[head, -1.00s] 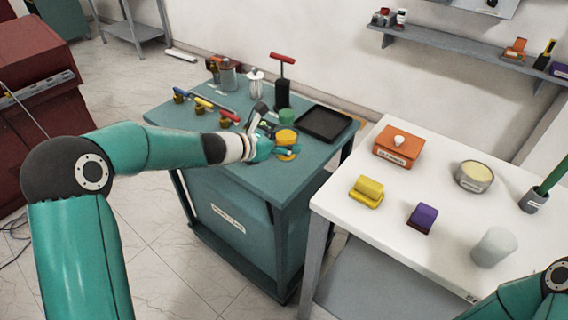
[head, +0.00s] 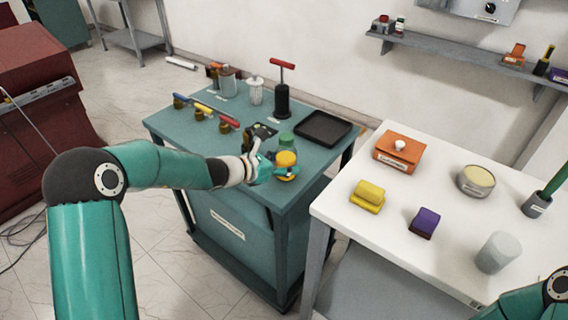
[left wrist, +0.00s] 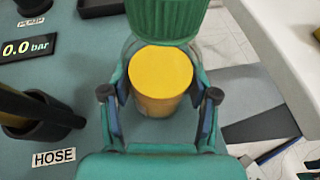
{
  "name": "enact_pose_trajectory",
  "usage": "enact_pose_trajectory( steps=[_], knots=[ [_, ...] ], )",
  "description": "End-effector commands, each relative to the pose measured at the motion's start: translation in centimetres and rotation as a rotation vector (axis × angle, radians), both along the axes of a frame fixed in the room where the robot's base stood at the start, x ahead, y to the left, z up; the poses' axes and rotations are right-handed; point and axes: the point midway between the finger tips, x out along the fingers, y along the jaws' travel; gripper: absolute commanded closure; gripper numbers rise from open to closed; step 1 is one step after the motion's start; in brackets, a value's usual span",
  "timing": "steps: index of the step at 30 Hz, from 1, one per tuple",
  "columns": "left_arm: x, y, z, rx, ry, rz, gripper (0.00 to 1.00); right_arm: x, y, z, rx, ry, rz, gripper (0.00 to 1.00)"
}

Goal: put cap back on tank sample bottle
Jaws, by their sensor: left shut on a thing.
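The sample bottle (head: 286,159) is clear and holds yellow liquid. My left gripper (head: 279,170) is shut on its body. In the left wrist view the two fingers of my left gripper (left wrist: 159,112) press on either side of the yellow liquid-filled part (left wrist: 160,82). The ribbed green cap (head: 286,139) shows at the top of the bottle, and it also shows in the left wrist view (left wrist: 166,18). I cannot tell whether the cap is fully seated. The bottle is near the right edge of the teal table; its height above the top is unclear. My right gripper is out of frame.
The teal table (head: 190,145) holds a black tray (head: 324,127), a red-handled pump (head: 282,95), and valves with blue, yellow and red handles (head: 204,109). A white table (head: 440,215) stands to the right across a gap. A HOSE label (left wrist: 54,157) lies near the gripper.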

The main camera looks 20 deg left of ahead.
Motion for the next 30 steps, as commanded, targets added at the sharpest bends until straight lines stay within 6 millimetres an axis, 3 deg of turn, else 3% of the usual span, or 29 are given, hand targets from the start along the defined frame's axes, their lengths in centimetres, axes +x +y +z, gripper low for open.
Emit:
enact_pose_trajectory(
  steps=[5,6,10,22,30],
  knots=[
    [0.0,0.0,-0.1,0.000,0.000,0.000,1.00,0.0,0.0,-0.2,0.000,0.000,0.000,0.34],
    [0.0,0.0,-0.1,0.000,0.000,0.000,0.37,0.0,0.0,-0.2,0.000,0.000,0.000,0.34],
    [0.0,0.0,-0.1,0.001,0.001,0.000,0.15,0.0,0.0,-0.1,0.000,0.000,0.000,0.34],
    [-0.1,0.2,0.2,0.000,0.000,0.002,0.15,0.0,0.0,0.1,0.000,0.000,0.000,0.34],
    [-3.0,2.2,1.6,0.002,-0.001,0.005,0.15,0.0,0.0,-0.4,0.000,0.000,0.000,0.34]
  ],
)
